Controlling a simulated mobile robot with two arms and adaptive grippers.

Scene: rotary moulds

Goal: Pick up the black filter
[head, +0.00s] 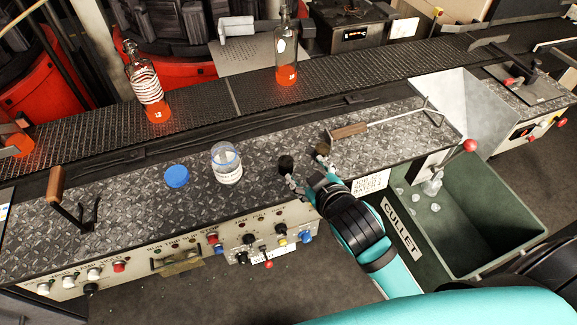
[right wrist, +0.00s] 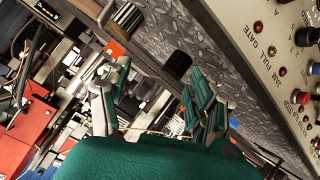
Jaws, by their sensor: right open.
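A clear glass jar (head: 227,166) with a white label stands upright on the bench, left of the gripper. A round blue lid (head: 176,176) lies to the left of the jar. My left gripper does not show.
Bottles with orange-red glowing bottoms (head: 150,90) (head: 288,55) stand on the dark conveyor (head: 200,100) behind. A wooden-handled tool (head: 350,130) lies right of the gripper; another (head: 57,185) is at left. A green cullet bin (head: 480,200) is at right. Knobs line the front panel (head: 185,245).

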